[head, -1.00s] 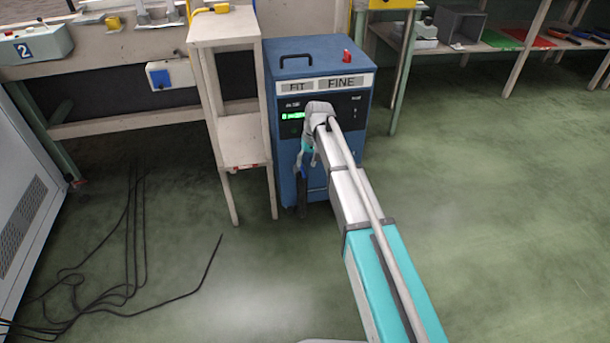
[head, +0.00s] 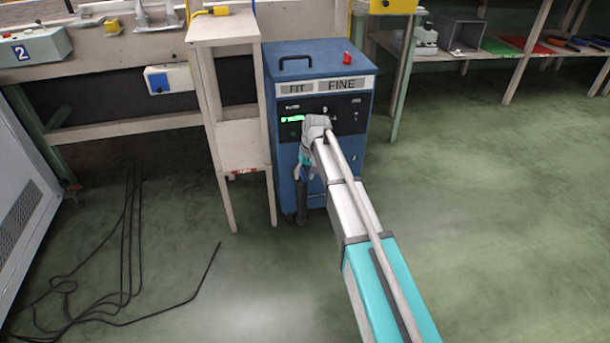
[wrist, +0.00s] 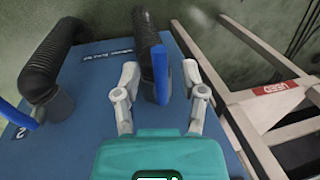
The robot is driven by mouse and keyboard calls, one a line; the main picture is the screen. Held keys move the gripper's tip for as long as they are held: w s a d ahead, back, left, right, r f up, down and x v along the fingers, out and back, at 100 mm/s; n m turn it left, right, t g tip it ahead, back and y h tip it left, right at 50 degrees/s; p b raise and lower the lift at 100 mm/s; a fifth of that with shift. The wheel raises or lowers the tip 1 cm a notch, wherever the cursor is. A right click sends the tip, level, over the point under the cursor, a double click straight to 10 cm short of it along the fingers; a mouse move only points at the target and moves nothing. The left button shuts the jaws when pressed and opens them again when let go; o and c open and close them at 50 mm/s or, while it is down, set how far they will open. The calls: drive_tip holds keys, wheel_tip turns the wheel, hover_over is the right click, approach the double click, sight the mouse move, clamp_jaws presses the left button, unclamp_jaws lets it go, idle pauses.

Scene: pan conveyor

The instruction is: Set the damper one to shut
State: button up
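In the wrist view my gripper (wrist: 163,97) is open, its two grey fingers apart on either side of a blue lever (wrist: 161,75). I see no clear contact between fingers and lever. The lever sits at the base of a black ribbed hose (wrist: 148,36) and points roughly along it; its number is not visible. A second blue lever (wrist: 17,114), by a "2" mark, sits at another black hose (wrist: 47,65). Both hoses join the blue cabinet (wrist: 95,95). In the head view the cabinet (head: 350,60) stands behind my gripper (head: 303,172), whose fingers are too small to judge there.
A narrow pale wooden stand (head: 240,145) is just left of the cabinet; its frame with a red label (wrist: 285,88) is close at the right in the wrist view. Black cables (head: 130,240) lie on the floor at left. The floor at right is clear.

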clamp_jaws()
drive_tip(key=shift+d, duration=0.25)
